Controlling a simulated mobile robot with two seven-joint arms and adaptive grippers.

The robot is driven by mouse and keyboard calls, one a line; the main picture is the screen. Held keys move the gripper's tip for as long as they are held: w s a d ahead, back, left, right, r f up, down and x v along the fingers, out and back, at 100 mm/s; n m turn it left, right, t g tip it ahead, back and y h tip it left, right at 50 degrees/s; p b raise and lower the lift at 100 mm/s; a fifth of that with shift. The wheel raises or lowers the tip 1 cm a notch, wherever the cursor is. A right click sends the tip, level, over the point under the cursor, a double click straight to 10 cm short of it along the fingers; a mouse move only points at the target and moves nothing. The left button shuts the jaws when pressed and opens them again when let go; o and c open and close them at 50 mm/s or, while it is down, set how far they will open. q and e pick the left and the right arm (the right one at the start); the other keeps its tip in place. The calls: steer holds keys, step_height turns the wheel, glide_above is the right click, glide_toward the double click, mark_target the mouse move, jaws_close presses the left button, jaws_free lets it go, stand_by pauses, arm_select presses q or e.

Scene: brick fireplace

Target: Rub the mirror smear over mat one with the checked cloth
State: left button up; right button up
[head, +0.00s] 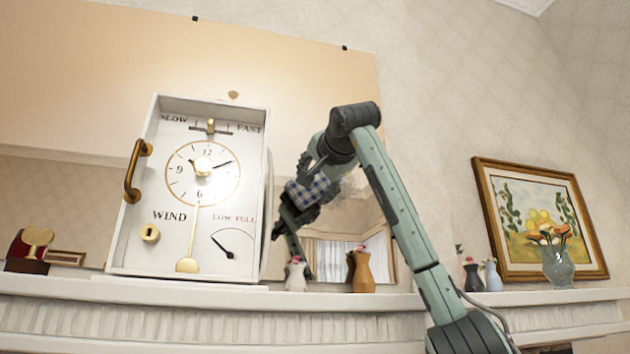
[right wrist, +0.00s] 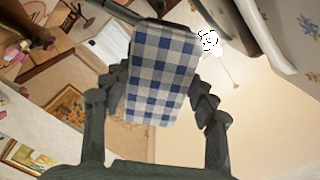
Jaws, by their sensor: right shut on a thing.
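The blue-and-white checked cloth (head: 308,190) is held in my right gripper (head: 318,172), just right of the clock and in front of the mirror (head: 320,90). In the right wrist view the cloth (right wrist: 162,75) hangs between the two dark fingers (right wrist: 160,90), which are shut on it. A small tan spot (head: 233,94) shows on the mirror above the clock; it may be the smear. I cannot tell whether the cloth touches the glass. Mat one cannot be made out. My left gripper is not in view.
A white clock (head: 200,190) with a brass handle stands on the mantel shelf (head: 440,301), close left of my gripper. A framed painting (head: 541,220) and glass vase (head: 557,266) are at right.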

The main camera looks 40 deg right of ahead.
mark_target(358, 189)
steer(key=shift+w+d+p, duration=0.3)
steer(key=shift+w+p, duration=0.1)
steer(key=shift+w, duration=0.15)
